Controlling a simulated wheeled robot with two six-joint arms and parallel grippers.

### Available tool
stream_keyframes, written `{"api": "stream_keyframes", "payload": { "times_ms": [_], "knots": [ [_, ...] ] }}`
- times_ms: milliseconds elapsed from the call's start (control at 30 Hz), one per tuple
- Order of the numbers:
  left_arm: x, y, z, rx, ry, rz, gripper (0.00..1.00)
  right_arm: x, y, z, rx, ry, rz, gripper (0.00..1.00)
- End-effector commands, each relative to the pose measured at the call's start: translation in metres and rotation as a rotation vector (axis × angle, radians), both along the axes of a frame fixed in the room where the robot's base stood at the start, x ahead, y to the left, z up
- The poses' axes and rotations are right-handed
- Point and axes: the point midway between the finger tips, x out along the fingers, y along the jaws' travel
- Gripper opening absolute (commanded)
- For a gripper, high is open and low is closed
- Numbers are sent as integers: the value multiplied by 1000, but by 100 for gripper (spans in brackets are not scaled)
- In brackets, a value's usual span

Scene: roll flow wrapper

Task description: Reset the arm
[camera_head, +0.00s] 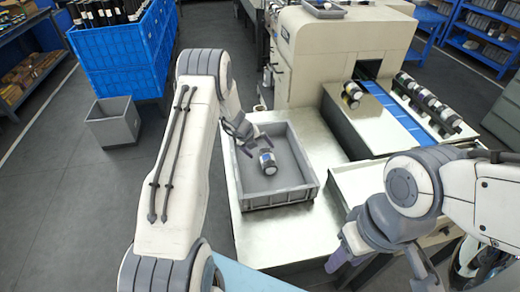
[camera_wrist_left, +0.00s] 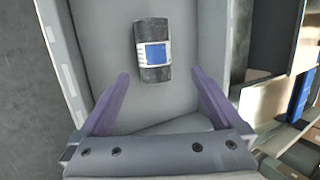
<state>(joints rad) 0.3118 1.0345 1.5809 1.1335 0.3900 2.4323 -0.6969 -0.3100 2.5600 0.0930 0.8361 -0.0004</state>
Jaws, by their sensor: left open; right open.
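My left gripper (camera_head: 246,140) is over the grey bin (camera_head: 313,190) on the metal table, with its fingers apart and nothing between them. A black roll with a white and blue label (camera_head: 268,163) lies in the bin, just beyond the fingertips. In the left wrist view my left gripper's purple fingers (camera_wrist_left: 160,88) are spread wide, and the roll (camera_wrist_left: 154,52) lies ahead of them on the bin floor, not touching them. My right gripper (camera_head: 375,275) is at the lower right, away from the bin, pointing down and partly hidden by its own wrist.
A cream wrapping machine (camera_head: 335,55) stands behind the table with a blue conveyor strip (camera_head: 390,103). One roll (camera_head: 352,92) sits by the strip, and several rolls (camera_head: 428,100) line the right side. A blue crate (camera_head: 115,55) and a small grey box (camera_head: 113,125) stand at left.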

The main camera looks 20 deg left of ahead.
Motion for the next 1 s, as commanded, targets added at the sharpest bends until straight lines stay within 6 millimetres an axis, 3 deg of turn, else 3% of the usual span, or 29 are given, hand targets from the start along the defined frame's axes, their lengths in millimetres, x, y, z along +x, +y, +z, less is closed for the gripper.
{"api": "stream_keyframes", "payload": {
  "times_ms": [400, 533, 667, 1000],
  "knots": [
    [0, 0, 0, 2, -1, -5, 100, 0, 0, 0, 0, 0, 0, 46],
    [-6, -8, 13, 63, -20, -136, 100, 0, 0, 0, 0, 0, 0, 46],
    [-27, -27, 45, 229, -73, -508, 100, 0, 0, 0, 0, 0, 0, 46],
    [-133, -77, 132, 752, -279, -1909, 100, 0, 0, 0, 0, 0, 0, 46]
  ]
}}
